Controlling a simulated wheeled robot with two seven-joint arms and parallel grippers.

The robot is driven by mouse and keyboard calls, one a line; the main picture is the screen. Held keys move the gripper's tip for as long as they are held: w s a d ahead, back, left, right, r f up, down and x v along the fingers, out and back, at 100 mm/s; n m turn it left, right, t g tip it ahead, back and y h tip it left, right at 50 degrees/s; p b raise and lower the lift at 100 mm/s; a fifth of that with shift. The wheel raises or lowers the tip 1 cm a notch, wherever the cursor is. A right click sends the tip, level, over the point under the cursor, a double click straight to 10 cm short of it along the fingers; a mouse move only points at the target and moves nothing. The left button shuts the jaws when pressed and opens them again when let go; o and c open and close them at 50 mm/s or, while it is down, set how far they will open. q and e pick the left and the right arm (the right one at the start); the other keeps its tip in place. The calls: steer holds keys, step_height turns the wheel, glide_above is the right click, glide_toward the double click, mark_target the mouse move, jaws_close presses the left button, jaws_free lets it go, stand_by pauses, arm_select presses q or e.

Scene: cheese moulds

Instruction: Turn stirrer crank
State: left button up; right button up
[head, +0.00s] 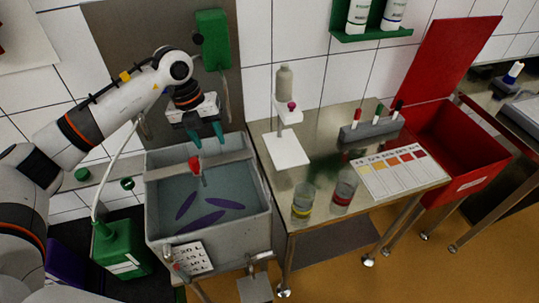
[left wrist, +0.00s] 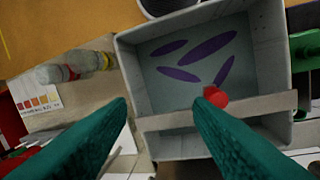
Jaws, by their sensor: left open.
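The stirrer crank has a red knob (head: 195,163) and stands on the grey crossbar (head: 232,157) over the grey vat (head: 158,219). Purple paddles (head: 206,220) lie in the liquid below. My left gripper (head: 207,138) is open and empty, above the far side of the vat, apart from the crank. In the left wrist view my left gripper's teal fingers (left wrist: 160,105) are spread, and the red knob (left wrist: 215,97) shows beside the tip of the right-hand finger. That finger hides part of the crank and crossbar. My right gripper is not in view.
A steel table (head: 321,219) right of the vat carries two glass jars, a white stand with a bottle, a pen rack and a colour chart. A red bin (head: 466,150) stands farther right. A green can (head: 123,250) stands left of the vat.

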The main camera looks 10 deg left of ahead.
arm_select(q)
steer(key=s+d+m+h, duration=0.2)
steer(key=d+h, duration=0.5)
steer(key=d, duration=0.8)
steer(key=shift+d+t, duration=0.3)
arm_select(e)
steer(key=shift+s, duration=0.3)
arm_select(q)
steer(key=shift+s+h, duration=0.1)
steer(key=shift+h, duration=0.2)
